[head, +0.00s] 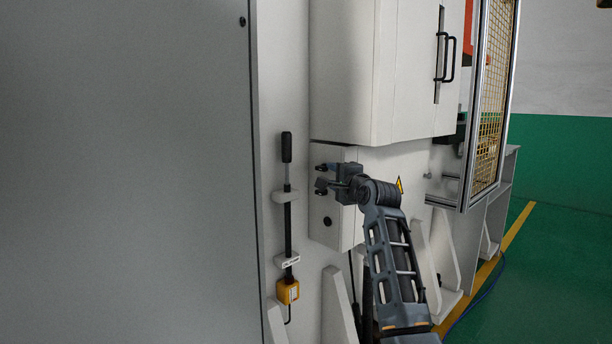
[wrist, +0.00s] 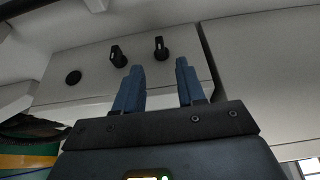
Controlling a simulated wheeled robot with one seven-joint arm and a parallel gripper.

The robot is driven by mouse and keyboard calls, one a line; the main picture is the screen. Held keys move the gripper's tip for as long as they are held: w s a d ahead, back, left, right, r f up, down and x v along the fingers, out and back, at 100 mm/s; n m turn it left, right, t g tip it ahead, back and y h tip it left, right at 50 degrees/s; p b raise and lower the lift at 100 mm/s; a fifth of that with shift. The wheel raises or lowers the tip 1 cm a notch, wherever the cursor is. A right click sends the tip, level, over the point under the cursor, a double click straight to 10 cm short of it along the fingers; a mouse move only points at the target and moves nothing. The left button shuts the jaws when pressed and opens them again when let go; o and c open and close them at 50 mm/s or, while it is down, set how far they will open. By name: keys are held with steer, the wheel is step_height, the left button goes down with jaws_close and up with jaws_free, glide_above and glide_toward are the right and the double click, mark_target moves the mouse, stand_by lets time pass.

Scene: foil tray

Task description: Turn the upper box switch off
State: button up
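The white switch box (head: 335,232) is fixed to the machine's side, left of my forearm in the head view. In the wrist view, the box face (wrist: 90,65) carries two black switches and a round black fitting (wrist: 73,77). The switch farther right there (wrist: 161,48), seemingly the upper one, appears between and just beyond my fingertips. The other switch (wrist: 117,56) is left of the fingers. My gripper (wrist: 158,70) is open and empty, its blue fingers spread. In the head view, my gripper (head: 321,176) is at the box front and hides the switches. Contact cannot be told.
A black-handled rod (head: 287,195) with a yellow box (head: 288,291) hangs left of the switch box. A white cabinet (head: 375,75) overhangs the box. A large grey panel (head: 125,170) fills the left. Green floor (head: 545,285) is free at right.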

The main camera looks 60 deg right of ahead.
mark_target(323, 170)
steer(key=x, duration=0.7)
steer(key=shift+w+d, duration=0.1)
steer(key=shift+w, duration=0.05)
jaws_close()
